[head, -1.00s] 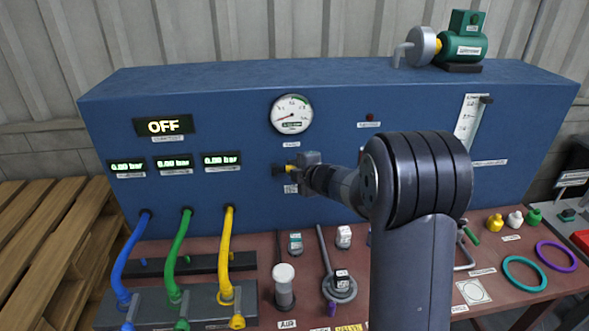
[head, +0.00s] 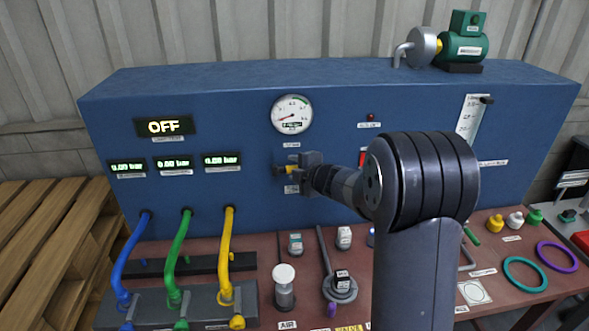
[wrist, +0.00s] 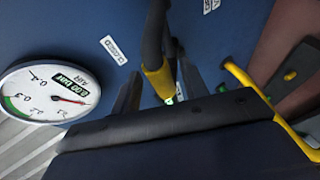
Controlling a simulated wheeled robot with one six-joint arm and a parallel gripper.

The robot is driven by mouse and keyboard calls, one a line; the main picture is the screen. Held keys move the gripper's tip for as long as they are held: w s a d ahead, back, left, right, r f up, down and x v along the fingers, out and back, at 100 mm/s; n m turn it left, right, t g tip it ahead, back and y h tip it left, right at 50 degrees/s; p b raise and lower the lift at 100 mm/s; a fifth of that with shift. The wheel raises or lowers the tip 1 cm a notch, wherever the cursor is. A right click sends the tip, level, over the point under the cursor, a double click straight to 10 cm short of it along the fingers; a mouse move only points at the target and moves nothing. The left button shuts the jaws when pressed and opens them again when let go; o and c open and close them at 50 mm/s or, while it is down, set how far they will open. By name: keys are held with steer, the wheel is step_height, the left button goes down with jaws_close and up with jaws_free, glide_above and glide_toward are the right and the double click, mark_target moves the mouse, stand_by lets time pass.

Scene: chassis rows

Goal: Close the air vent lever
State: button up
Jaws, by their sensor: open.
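A small white label (wrist: 113,49), seemingly reading CLOSED, is on the panel beside the lever.
The round gauge (head: 292,114) is just above my gripper. Blue, green and yellow hoses (head: 226,250) rise to the panel at left. An upright white-topped part (head: 284,287) and a lever-handled valve (head: 340,283) stand on the table below.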

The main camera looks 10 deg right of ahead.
steer(key=v, duration=1)
steer(key=shift+b, duration=0.35)
